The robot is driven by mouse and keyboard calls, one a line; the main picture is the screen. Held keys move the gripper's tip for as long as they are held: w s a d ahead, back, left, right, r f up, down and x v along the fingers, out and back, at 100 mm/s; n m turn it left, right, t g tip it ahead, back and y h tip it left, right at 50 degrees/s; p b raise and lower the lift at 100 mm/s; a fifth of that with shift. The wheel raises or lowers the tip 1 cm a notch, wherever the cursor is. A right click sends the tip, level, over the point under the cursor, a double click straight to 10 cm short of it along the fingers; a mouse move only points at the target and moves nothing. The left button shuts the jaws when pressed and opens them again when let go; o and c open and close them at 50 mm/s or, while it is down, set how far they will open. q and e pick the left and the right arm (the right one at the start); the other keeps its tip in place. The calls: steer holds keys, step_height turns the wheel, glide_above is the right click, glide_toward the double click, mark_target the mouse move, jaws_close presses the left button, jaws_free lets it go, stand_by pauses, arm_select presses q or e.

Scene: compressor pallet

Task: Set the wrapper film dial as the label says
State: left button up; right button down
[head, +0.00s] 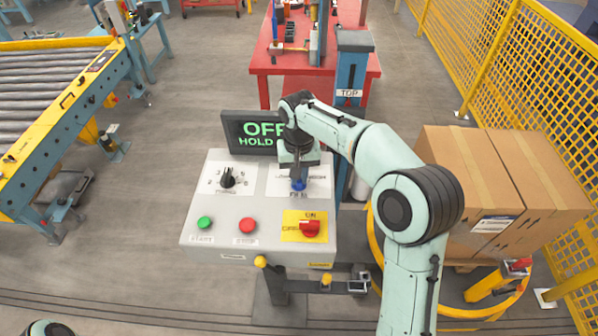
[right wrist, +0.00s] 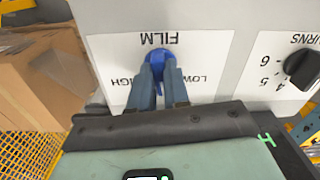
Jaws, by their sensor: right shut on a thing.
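The blue film dial (head: 298,186) sits on the upper right of the sloped grey control panel (head: 222,250), on a white plate. My right gripper (head: 298,177) comes down from above and is shut on the dial. In the right wrist view, both fingers (right wrist: 159,82) are on either side of the blue dial (right wrist: 158,57). The plate there reads FILM, LOW and HIGH upside down; the fingers hide the middle, and I cannot tell the dial's setting. A white label (head: 497,223) is on a carton, too small to read. My left gripper is not in view.
A black turns dial (head: 228,178), green button (head: 205,222), red button (head: 246,225) and red switch (head: 310,228) share the panel. A display (head: 244,130) reading "OFF" and "HOLD" stands behind, partly hidden by my arm. Cartons (head: 460,165) and a yellow fence (head: 500,60) are at right.

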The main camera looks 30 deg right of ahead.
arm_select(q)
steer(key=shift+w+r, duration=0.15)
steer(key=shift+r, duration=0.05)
arm_select(e)
steer(key=shift+m, duration=0.9)
steer(key=c, duration=1.1)
jaws_free()
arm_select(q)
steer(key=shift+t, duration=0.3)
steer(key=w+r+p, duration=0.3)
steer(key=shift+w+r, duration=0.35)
arm_select(e)
step_height(320, 180, up, 13)
steer(key=shift+r, duration=0.2)
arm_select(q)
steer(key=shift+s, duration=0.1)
